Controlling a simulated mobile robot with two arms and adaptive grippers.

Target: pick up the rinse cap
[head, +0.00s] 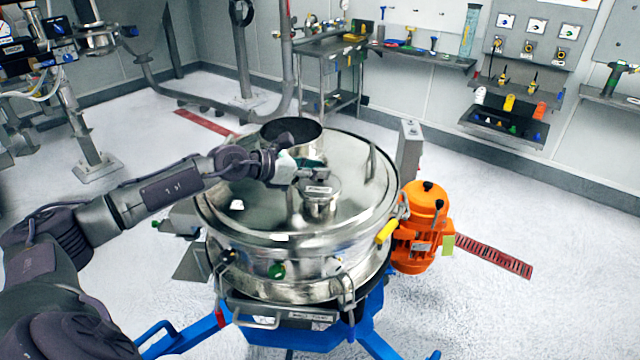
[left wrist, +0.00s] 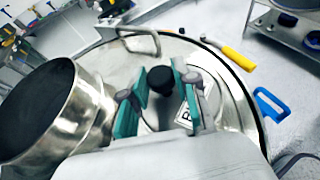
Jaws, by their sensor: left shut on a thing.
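The rinse cap (head: 320,187) is a round metal cap with a white label, at the short port on the lid of the shiny sifter (head: 255,215). In the left wrist view its black knob (left wrist: 162,80) stands between my teal fingers, with part of the label beside it. My left gripper (head: 312,171) reaches in from the left above the lid and is shut on the cap's knob. It also shows in the left wrist view (left wrist: 160,95). I cannot tell whether the cap still touches the port. My right gripper is not in view.
A wide open metal inlet (head: 291,131) rises from the lid behind the cap. A lid handle (head: 371,162) and a yellow-gripped clamp (head: 387,231) are at the right. An orange motor (head: 424,228) stands beside the sifter. Blue legs (head: 372,325) spread below. Floor is open farther right.

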